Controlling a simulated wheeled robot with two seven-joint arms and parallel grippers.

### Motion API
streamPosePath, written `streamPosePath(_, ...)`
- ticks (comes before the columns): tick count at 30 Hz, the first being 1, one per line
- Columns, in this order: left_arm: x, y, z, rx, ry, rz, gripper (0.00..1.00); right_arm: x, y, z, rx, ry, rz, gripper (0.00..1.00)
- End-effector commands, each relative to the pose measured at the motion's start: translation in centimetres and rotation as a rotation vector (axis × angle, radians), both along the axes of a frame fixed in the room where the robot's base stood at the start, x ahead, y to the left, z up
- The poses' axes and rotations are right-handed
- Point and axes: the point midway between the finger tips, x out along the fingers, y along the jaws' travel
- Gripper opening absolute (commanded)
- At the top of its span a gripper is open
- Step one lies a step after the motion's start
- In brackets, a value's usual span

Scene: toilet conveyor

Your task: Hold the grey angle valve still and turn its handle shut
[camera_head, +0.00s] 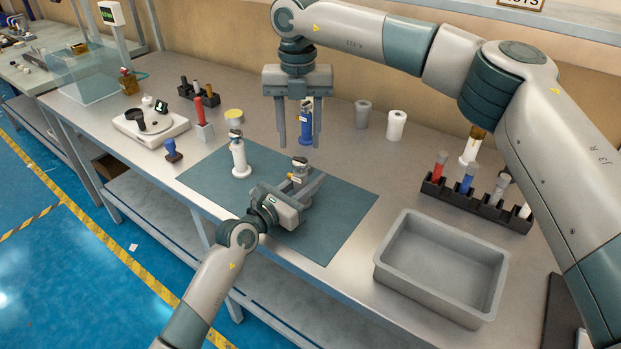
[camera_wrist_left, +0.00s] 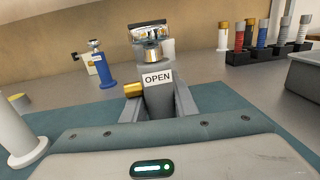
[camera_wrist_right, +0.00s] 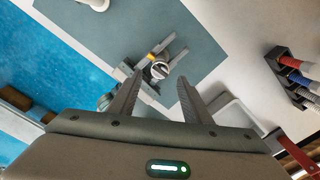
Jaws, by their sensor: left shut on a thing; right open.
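The grey angle valve (camera_head: 300,167) stands upright on the dark mat (camera_head: 338,208). Its grey body with an "OPEN" tag (camera_wrist_left: 157,79), brass side outlet (camera_wrist_left: 134,89) and shiny metal handle on top (camera_wrist_left: 150,34) show in the left wrist view. My left gripper (camera_head: 302,182) is shut on its body, low down; the fingers hide the lower part. My right gripper (camera_head: 300,144) points down, open and empty, above and behind the valve. In the right wrist view, the valve's handle (camera_wrist_right: 159,70) appears beyond and between the open fingers.
A white valve (camera_head: 239,160) stands on the mat at left. A blue valve (camera_head: 306,127) stands behind the grey one. A grey bin (camera_head: 384,270) and a black rack (camera_head: 462,197) are at right. A scale (camera_head: 168,133) is at left. The mat's front is clear.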

Motion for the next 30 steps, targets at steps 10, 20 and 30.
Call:
streamPosePath(10,0.0,0.0,0.1,-0.001,-0.002,0.000,0.00,0.0,0.0,2.0,0.000,0.000,0.001,0.45)
streamPosePath(20,0.0,0.0,0.1,-0.001,-0.001,0.000,0.00,0.0,0.0,2.0,0.000,0.000,0.001,0.45)
streamPosePath(30,0.0,0.0,0.1,-0.001,-0.001,0.000,0.48,0.0,0.0,2.0,0.000,0.001,0.000,0.45)
